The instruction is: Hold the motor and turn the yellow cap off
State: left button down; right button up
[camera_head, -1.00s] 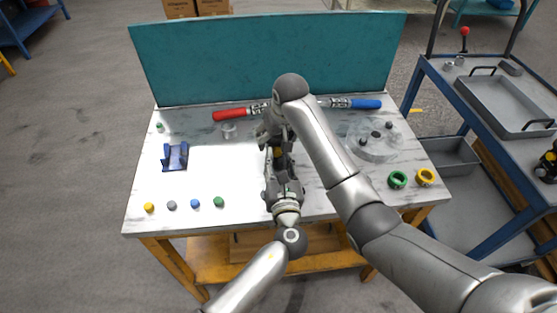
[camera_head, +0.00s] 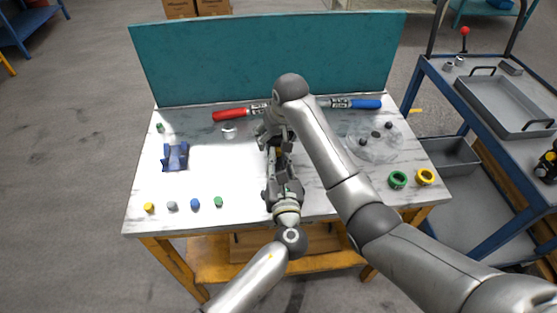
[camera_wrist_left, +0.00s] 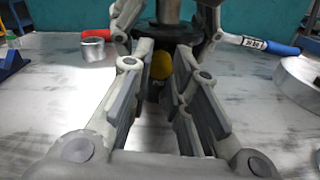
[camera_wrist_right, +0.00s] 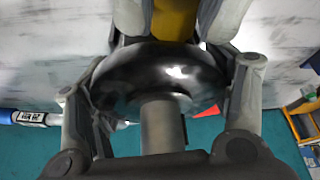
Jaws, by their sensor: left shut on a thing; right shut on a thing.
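The motor is a dark, rounded body with a grey metal shaft; its black face (camera_wrist_right: 165,75) fills the middle of the right wrist view. My right gripper (camera_wrist_right: 160,80) is shut around this body, one finger on each side. The yellow cap (camera_wrist_right: 175,20) shows beyond the motor, between my left gripper's fingertips. In the left wrist view the yellow cap (camera_wrist_left: 161,66) sits under the motor, with my left gripper (camera_wrist_left: 162,58) shut on it. In the head view my left gripper (camera_head: 282,172) and right gripper (camera_head: 273,132) meet mid-table and largely hide both parts.
A red-handled tool (camera_head: 230,115) and a blue-handled tool (camera_head: 365,104) lie at the back of the table. A blue stand (camera_head: 175,157) is at left. Several small caps line the front left. A green ring (camera_head: 397,179) and a yellow ring (camera_head: 425,176) lie at right.

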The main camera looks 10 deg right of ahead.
pick_arm(q)
jog(key=n, duration=0.5)
jog(key=shift+n, duration=0.3)
jog(key=n, duration=0.4)
jog(key=shift+s+n, duration=0.1)
jog(key=shift+n, duration=0.2)
jog(key=c, duration=1.6)
grip_release()
jog(key=shift+o, duration=0.2)
